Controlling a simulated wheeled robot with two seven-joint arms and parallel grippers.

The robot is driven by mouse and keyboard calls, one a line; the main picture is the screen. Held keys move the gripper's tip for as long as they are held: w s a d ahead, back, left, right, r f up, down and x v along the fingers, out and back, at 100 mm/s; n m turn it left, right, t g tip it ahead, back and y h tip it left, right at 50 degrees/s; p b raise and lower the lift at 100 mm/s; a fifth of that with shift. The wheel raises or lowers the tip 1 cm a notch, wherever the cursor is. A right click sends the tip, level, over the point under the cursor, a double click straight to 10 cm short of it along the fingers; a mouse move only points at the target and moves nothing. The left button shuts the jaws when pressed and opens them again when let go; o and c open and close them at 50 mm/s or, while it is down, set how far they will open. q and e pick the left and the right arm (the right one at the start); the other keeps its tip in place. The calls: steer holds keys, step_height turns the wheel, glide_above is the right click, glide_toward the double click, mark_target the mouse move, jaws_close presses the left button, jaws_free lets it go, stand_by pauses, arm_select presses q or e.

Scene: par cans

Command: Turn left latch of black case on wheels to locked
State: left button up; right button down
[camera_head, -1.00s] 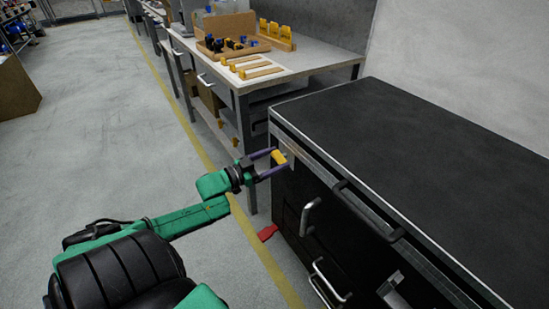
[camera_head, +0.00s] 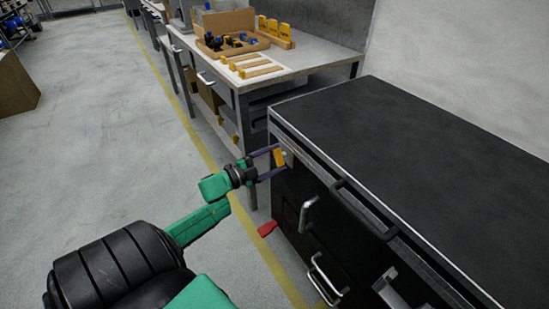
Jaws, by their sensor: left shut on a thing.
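The black case (camera_head: 430,160) stands at the right, with a metal-edged top and a dark front face. Its left latch (camera_head: 279,157) is a small yellow piece near the left end of the front, below the top edge. My left gripper (camera_head: 278,160) reaches in from the left with its purple fingers on either side of the yellow latch, shut on it. The latch looks tilted close to upright. My right gripper is not in view.
A black handle (camera_head: 362,208) and silver handles (camera_head: 308,212) stick out from the case front. A red pedal-like piece (camera_head: 267,229) is low by the floor. A workbench (camera_head: 325,62) with a wooden tray (camera_head: 232,46) stands behind.

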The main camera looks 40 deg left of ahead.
arm_select(q)
steer(key=m, duration=0.2)
steer(key=shift+f+m, duration=0.2)
steer(key=shift+m, duration=0.1)
steer(key=m+b, duration=0.1)
steer(key=m, duration=0.1)
steer(key=shift+m, duration=0.6)
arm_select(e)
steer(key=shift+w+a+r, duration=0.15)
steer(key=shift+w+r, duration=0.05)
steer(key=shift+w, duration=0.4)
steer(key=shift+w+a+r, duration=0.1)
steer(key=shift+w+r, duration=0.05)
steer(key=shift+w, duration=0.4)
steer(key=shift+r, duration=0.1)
arm_select(q)
steer(key=o, duration=1.1)
steer(key=shift+o, duration=0.6)
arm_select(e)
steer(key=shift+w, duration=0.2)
arm_select(q)
steer(key=p+v, duration=0.1)
steer(key=v, duration=1.3)
steer(key=shift+s, duration=0.35)
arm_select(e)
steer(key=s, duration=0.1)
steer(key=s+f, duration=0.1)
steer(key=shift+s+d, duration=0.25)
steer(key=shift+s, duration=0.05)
